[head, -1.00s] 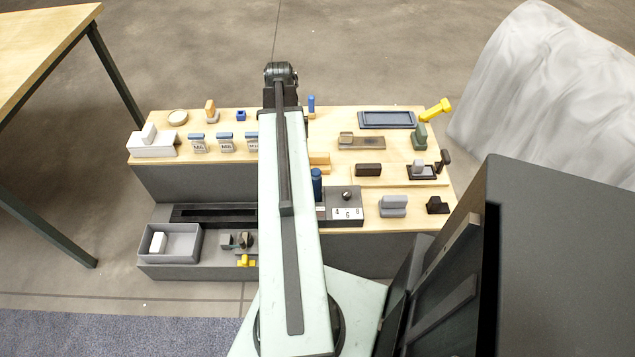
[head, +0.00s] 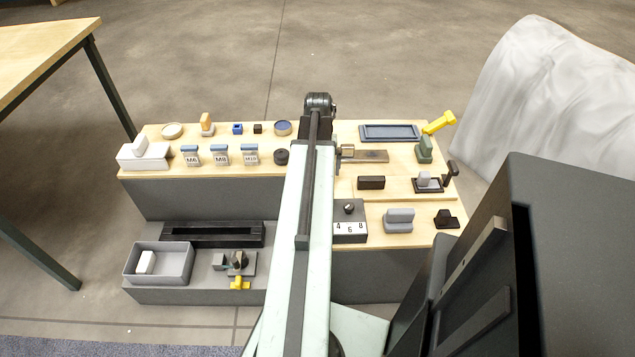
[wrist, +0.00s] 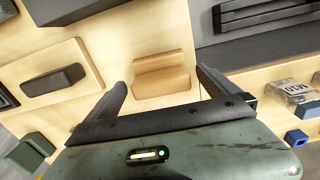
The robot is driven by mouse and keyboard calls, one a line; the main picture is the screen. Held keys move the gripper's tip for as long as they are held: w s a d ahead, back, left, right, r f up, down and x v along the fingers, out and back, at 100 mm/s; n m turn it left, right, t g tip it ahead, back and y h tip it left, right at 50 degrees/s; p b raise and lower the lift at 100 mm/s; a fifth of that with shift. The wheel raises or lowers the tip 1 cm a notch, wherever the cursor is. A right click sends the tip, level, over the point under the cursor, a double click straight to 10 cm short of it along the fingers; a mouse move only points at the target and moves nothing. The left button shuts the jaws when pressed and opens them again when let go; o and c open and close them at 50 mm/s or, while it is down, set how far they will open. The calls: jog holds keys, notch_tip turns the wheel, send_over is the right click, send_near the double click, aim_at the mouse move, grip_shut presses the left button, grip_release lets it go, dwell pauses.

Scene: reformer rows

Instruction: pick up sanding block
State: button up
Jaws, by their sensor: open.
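The sanding block appears to be the tan wooden block (wrist: 163,66) with a grooved side, lying on the pale wooden bench top in the wrist view. My gripper (wrist: 161,78) is open, with one dark finger to the left of the block and one to its right. The fingers look apart from it; how high they are above it I cannot tell. In the head view my arm hides the block and the fingers.
A dark block (wrist: 53,84) lies left of the wooden block in the wrist view; it also shows in the head view (head: 371,182). A dial box (head: 348,228) stands nearer me. Labelled boxes (head: 220,155) stand left of my arm, and a blue tray (head: 390,132) lies behind.

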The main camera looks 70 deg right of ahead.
notch_tip(320, 180, down, 3)
jog(key=shift+b, duration=0.8)
jog(key=shift+r, duration=0.2)
jog(key=c, duration=1.5)
jog(key=shift+r+p, duration=0.55)
jog(key=shift+p, duration=0.2)
notch_tip(320, 180, up, 3)
jog(key=p, duration=0.3)
jog(key=shift+r, duration=0.1)
jog(key=w+a, duration=1.1)
jog(key=shift+w+a+r+p, duration=0.15)
jog(key=shift+w+r+p, duration=0.05)
jog(key=shift+r+p, duration=0.2)
